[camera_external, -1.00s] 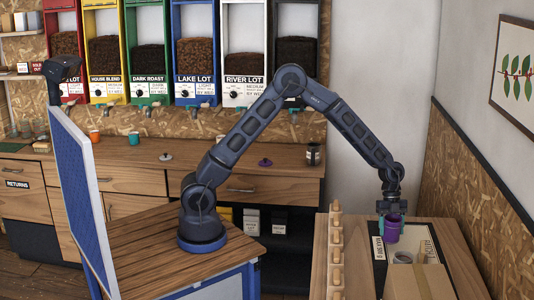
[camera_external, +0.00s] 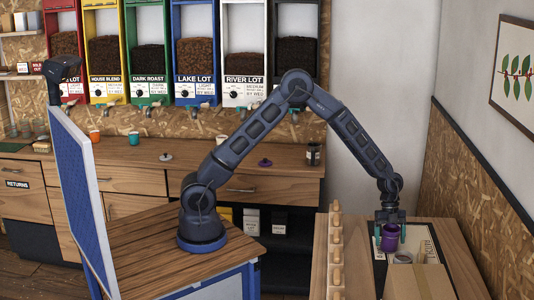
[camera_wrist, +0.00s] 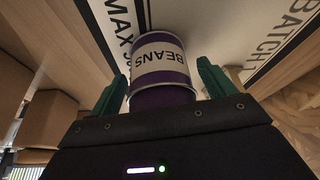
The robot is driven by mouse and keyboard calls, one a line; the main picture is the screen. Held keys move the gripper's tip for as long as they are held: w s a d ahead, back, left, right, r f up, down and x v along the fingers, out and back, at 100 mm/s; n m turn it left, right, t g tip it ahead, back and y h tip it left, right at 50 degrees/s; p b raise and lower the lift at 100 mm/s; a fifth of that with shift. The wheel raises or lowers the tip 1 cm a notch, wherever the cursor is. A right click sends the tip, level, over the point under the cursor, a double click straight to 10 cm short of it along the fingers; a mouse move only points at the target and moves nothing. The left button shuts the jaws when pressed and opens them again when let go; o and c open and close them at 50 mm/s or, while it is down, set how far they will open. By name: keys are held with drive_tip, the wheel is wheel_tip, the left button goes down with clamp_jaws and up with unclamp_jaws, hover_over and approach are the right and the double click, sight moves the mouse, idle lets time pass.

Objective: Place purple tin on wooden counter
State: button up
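The purple tin (camera_external: 389,243) has a cream "BEANS" label, seen upside down in the wrist view (camera_wrist: 160,68). It is at the white, dark-edged tray (camera_external: 379,250) on the right-hand wooden table; its base is hidden, so I cannot tell whether it rests there. My gripper (camera_external: 390,232) points down over the tin, one green finger on each side. In the wrist view the fingers are open, with a gap between each and the tin. The long wooden counter (camera_external: 215,180) with drawers stands along the back wall.
An open cardboard box (camera_external: 418,282) and a small pale round item (camera_external: 402,257) are close to the tin. A row of wooden pegs (camera_external: 336,250) lines the table's left side. A purple lid (camera_external: 265,162), cups and a dark jar (camera_external: 313,154) are on the back counter.

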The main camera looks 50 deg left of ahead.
drive_tip(key=shift+r, duration=0.1)
drive_tip(key=v, duration=1.2)
drive_tip(key=s+a+r+n+t+y, duration=0.1)
drive_tip(key=s+a+r+n, duration=0.25)
drive_tip(key=a+r, duration=0.4)
drive_tip(key=s+a+r+n+t, duration=0.2)
drive_tip(key=a+r+n, duration=0.2)
drive_tip(key=a, duration=0.7)
drive_tip(key=s+a+r+n+t+y, duration=0.1)
drive_tip(key=s+a+r+n, duration=0.1)
drive_tip(key=a+r+n, duration=0.5)
drive_tip(key=s+a+r+n+t+y, duration=0.1)
drive_tip(key=s+a+n+t, duration=0.2)
drive_tip(key=s+a+n, duration=0.7)
drive_tip(key=s+a, duration=1.2)
drive_tip(key=a, duration=0.1)
drive_tip(key=shift+r+y, duration=0.2)
drive_tip(key=shift+y, duration=0.2)
